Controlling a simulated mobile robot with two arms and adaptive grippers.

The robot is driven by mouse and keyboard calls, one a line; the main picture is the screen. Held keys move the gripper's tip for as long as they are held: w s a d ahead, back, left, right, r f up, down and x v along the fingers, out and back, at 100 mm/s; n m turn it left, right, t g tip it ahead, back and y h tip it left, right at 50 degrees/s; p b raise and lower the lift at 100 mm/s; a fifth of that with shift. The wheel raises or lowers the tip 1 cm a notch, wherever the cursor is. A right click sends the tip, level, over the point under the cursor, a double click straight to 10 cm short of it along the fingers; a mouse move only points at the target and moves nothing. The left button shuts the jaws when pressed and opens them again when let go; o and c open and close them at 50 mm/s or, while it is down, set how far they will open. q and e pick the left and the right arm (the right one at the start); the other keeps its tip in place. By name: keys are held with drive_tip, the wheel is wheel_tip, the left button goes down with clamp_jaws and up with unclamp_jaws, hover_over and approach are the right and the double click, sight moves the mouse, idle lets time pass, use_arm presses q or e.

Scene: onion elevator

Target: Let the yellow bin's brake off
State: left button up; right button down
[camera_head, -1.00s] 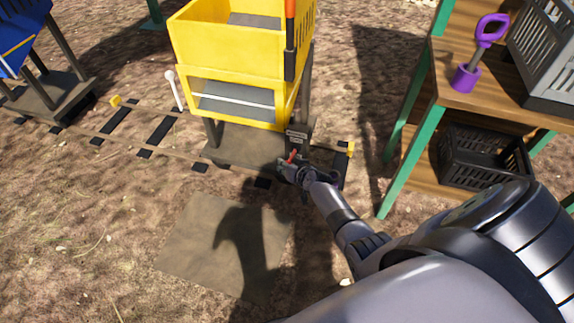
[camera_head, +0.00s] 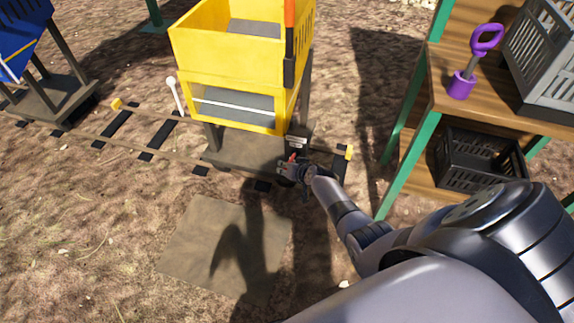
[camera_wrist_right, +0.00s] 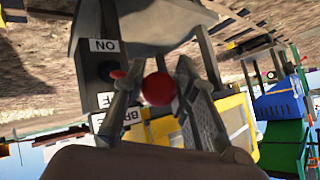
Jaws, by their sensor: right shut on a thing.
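The yellow bin (camera_head: 235,55) stands on a dark wheeled base on the rails. At its near right corner is a dark brake box (camera_head: 297,141) with a small label. A red brake lever (camera_head: 292,158) shows just below the label. My right gripper (camera_head: 287,169) is at this lever, low beside the base. In the right wrist view, a round red knob (camera_wrist_right: 158,89) sits between the two fingers of the gripper, which is shut on it. That view is upside down and shows the brake box (camera_wrist_right: 100,65) with white labels. My left gripper is not in view.
A wooden shelf (camera_head: 410,190) with green posts stands at the right, holding a purple shovel (camera_head: 462,84), a grey crate (camera_head: 548,60) and a black crate (camera_head: 480,160). A blue bin (camera_head: 22,40) stands at the far left. A white-knobbed lever (camera_head: 174,92) stands beside the rails.

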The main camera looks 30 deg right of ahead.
drive_tip(key=shift+w+d+r, duration=0.35)
drive_tip(key=shift+d+r, duration=0.05)
drive_tip(key=shift+r, duration=0.1)
drive_tip(key=c, duration=1.4)
unclamp_jaws()
drive_tip(key=shift+o, duration=0.6)
drive_tip(key=shift+s+a+f, duration=0.2)
drive_tip(key=shift+f, duration=0.1)
drive_tip(key=shift+s, duration=0.1)
drive_tip(key=v, duration=1.2)
